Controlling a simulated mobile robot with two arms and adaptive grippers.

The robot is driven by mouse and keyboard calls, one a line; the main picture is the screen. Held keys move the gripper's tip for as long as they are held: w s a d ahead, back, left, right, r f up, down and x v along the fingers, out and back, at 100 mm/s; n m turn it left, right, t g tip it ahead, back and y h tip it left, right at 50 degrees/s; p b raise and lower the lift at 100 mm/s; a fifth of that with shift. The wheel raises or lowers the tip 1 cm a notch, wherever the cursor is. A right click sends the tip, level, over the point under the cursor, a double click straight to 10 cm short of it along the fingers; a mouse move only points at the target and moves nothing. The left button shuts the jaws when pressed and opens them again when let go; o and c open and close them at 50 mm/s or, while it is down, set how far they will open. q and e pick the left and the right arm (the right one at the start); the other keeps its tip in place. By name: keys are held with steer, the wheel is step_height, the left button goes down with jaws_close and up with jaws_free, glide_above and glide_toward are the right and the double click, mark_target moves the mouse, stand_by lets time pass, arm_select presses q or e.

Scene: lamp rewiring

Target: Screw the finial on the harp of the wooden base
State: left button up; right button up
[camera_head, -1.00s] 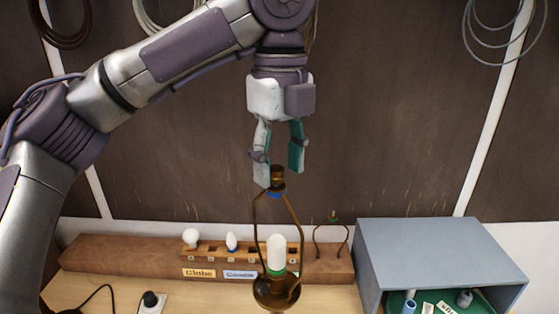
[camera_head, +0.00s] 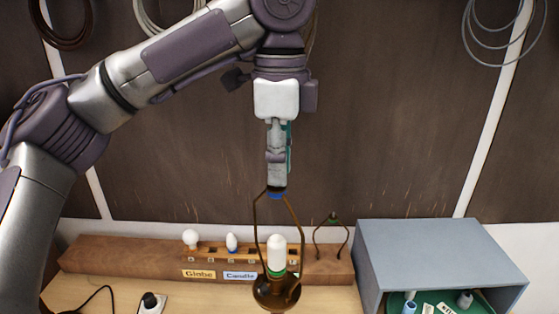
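The lamp's dark brown socket cup (camera_head: 268,294) stands at the bottom centre, with a white bulb (camera_head: 276,251) in it. The thin bronze harp (camera_head: 256,216) rises around the bulb to a blue ring (camera_head: 276,195) at its top. My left gripper (camera_head: 277,182) points straight down directly above the harp top. Its fingers line up edge-on, the near one in front, with a strip of teal behind it. The finial is hidden behind the near finger, so I cannot tell whether the fingers grip it. The lamp's lower body is out of frame. My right gripper is not in view.
Behind the lamp, a wooden rack (camera_head: 130,252) holds a globe bulb (camera_head: 190,237) and a candle bulb (camera_head: 232,242). Another small harp (camera_head: 317,240) stands to the right. A grey-blue box (camera_head: 440,250) is at right. A black plug (camera_head: 149,300) sits on a white socket at lower left.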

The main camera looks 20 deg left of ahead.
arm_select(q)
jaws_close()
steer(key=m, duration=0.6)
steer(key=shift+s, duration=0.15)
steer(key=shift+m, duration=1)
steer(key=m, duration=0.4)
steer(key=shift+a+m, duration=0.1)
steer(key=shift+m, duration=0.2)
steer(key=m, duration=0.3)
steer(key=shift+s+m, duration=0.1)
steer(key=shift+m, duration=0.2)
steer(key=shift+a+m, duration=0.1)
steer(key=shift+m, duration=1.1)
steer(key=m, duration=0.5)
steer(key=shift+a+f+m, duration=0.1)
steer(key=shift+m, duration=0.2)
